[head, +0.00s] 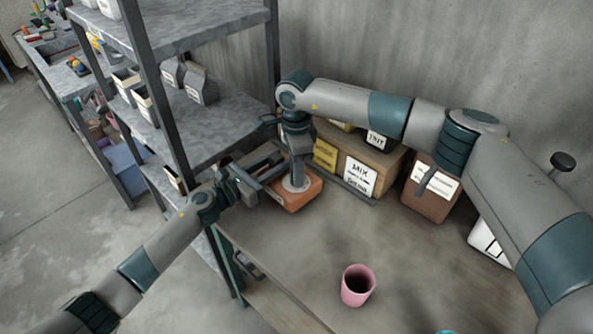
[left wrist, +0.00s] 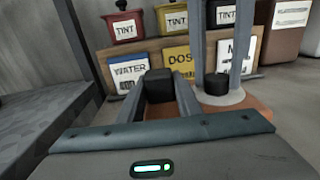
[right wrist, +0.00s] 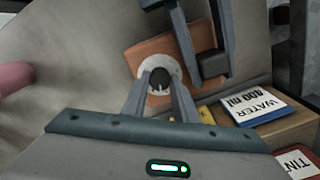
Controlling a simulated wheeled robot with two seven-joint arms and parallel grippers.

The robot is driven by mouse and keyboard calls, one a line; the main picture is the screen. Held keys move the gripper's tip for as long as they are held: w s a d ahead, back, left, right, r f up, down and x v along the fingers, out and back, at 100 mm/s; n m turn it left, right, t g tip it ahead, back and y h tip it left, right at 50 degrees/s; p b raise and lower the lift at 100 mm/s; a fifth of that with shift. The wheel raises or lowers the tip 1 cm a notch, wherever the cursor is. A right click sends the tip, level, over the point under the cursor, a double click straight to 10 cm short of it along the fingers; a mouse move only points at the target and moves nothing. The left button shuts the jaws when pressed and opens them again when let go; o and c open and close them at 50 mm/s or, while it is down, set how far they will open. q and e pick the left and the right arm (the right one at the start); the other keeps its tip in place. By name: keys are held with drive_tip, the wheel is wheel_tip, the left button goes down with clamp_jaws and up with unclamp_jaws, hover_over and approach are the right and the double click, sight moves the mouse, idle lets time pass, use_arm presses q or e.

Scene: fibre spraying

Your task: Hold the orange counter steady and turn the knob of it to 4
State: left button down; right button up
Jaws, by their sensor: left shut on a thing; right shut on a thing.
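The orange counter (head: 305,198) sits at the back left of the table, by the shelf. A pale round dial (right wrist: 148,66) with a dark knob (right wrist: 160,78) is on its top. My right gripper (head: 297,182) comes from above and is shut on the knob, a finger on each side. My left gripper (head: 279,166) reaches in from the left and is shut on a dark block (left wrist: 160,84) at the counter's side. That block also shows in the right wrist view (right wrist: 211,65). The dial's numbers are too small to read, so the setting cannot be told.
A wooden box (head: 384,165) with labelled packs stands behind the counter. A brown container (head: 428,194) stands right of it. A pink cup (head: 357,286) is at the table's front. The grey shelf (head: 215,115) is close on the left. The middle of the table is clear.

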drive_tip(key=m, duration=0.5)
drive_tip(key=shift+m, duration=0.3)
drive_tip(key=shift+w, duration=0.1)
drive_tip(key=o, duration=1.1)
drive_tip(key=shift+r, duration=0.1)
wheel_tip(320, 180, up, 12)
drive_tip(key=shift+f, duration=0.1)
use_arm(q)
drive_tip(key=c, duration=1.2)
unclamp_jaws()
